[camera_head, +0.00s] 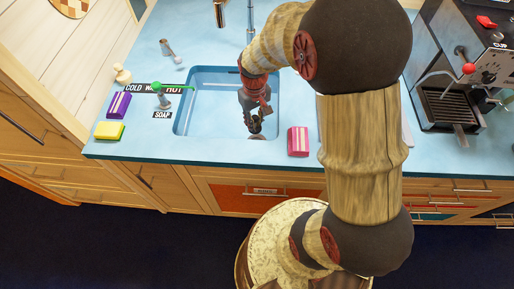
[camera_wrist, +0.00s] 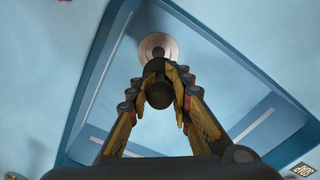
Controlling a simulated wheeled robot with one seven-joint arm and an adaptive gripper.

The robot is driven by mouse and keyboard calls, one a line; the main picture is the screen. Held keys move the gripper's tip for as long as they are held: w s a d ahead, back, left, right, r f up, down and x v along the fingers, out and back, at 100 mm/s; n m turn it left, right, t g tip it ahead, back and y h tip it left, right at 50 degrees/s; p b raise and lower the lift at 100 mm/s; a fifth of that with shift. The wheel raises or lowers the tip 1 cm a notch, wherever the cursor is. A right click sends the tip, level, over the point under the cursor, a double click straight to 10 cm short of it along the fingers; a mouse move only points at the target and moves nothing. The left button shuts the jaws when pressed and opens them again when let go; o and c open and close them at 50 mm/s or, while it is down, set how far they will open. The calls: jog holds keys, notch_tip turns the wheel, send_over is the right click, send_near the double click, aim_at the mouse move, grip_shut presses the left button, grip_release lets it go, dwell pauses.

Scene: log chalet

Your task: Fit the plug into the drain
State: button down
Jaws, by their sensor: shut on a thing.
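My gripper (camera_head: 255,118) reaches down into the blue sink (camera_head: 205,112), near its front wall. In the wrist view my gripper (camera_wrist: 160,85) is shut on a dark round plug (camera_wrist: 159,94), which sits between its fingertips. The round metal drain (camera_wrist: 158,46) shows just beyond the plug in the wrist view, partly covered by the plug and fingertips. In the head view the drain (camera_head: 257,137) shows only in part, just below the fingertips. I cannot tell the height of the plug above the drain.
A pink striped block (camera_head: 298,141) sits on the counter right of the sink. A coffee machine (camera_head: 460,75) stands far right. Sink walls surround my gripper.

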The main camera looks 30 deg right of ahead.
jog(key=shift+s+d+f, duration=0.15)
jog(key=shift+s+f, duration=0.05)
jog(key=shift+s, duration=0.05)
jog(key=shift+f+b, duration=0.3)
jog(key=shift+f, duration=0.05)
notch_tip(320, 180, down, 9)
jog(key=b, duration=0.3)
jog(key=shift+f, duration=0.15)
jog(key=c, duration=1.6)
grip_release()
